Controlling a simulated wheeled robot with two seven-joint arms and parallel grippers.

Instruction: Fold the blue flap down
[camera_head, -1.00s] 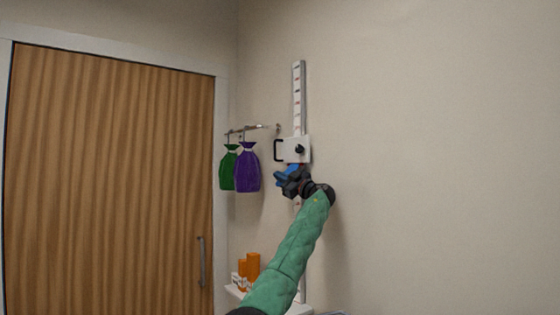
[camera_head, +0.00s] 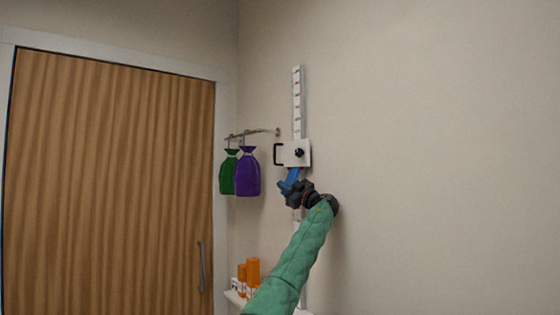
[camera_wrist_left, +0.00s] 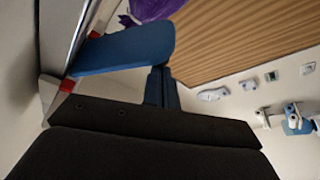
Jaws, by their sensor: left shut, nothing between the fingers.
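The blue flap (camera_head: 292,177) shows just under the white sliding plate (camera_head: 293,154) on the wall rail in the head view, partly hidden by my left gripper (camera_head: 284,188). In the left wrist view the flap (camera_wrist_left: 125,48) is a wide blue panel reaching out from the rail edge, just beyond the fingers. My left gripper is shut and empty. Its fingertips (camera_wrist_left: 160,72) are right at the flap's edge and seem to touch it, though contact is not certain. My right gripper is not in view.
A black handle (camera_head: 278,154) sticks out left of the plate. A green bag (camera_head: 228,174) and a purple bag (camera_head: 248,173) hang from a wall bar (camera_head: 252,132). Orange bottles (camera_head: 253,271) stand on a low shelf (camera_head: 235,298). The wall to the right is bare.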

